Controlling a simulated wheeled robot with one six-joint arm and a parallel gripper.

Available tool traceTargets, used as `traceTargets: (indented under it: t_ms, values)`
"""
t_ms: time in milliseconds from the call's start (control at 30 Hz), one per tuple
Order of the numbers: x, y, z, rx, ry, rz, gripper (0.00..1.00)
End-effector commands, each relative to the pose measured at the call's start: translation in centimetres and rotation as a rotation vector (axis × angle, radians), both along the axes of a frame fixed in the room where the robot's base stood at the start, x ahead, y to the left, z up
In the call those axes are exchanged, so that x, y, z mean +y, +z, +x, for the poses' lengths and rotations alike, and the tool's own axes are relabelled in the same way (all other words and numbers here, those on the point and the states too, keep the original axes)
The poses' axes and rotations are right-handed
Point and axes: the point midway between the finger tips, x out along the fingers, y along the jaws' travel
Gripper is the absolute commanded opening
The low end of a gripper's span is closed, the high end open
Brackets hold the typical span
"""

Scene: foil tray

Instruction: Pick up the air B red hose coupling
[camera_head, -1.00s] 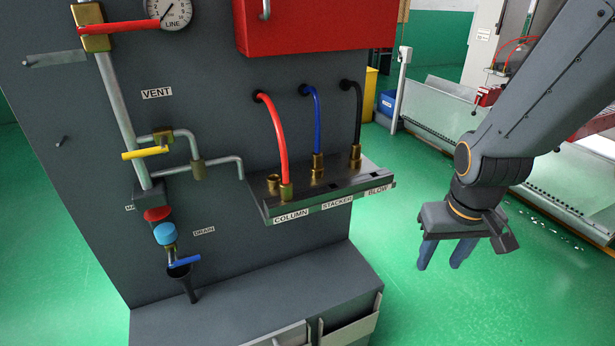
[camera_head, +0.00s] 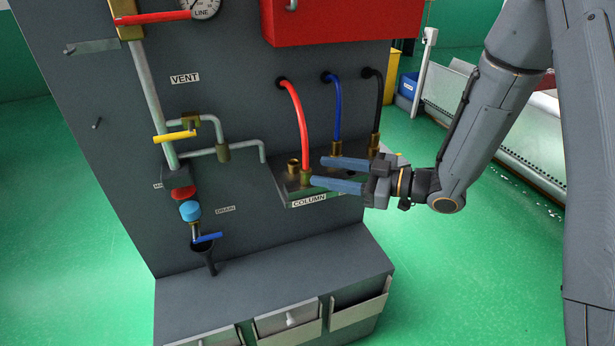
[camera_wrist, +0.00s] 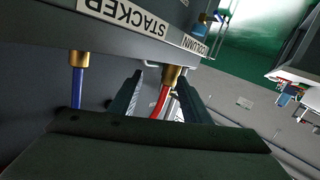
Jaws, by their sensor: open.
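The red hose (camera_head: 298,112) curves down from the panel to its brass coupling (camera_head: 306,177) on the shelf above the COLUMN label. My gripper (camera_head: 317,171) is open and reaches in from the right, roughly level, with its fingertips close beside that coupling.
The blue hose (camera_head: 336,110) and black hose (camera_head: 377,105) stand close to the right of the red one. An empty brass port (camera_head: 294,166) sits at its left. The metal shelf (camera_head: 290,193) lies below. A red box (camera_head: 335,20) hangs above.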

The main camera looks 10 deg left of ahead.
Motion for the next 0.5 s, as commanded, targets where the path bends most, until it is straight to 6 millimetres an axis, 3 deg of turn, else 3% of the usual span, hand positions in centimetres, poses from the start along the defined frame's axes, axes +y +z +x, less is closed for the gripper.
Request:
traceTargets:
  t_ms: [200, 500]
  values:
    - [1.8, -0.8, -1.9, 0.122, 0.112, 0.125, 0.43]
    - [4.6, -0.5, -1.9, 0.138, 0.128, 0.141, 0.43]
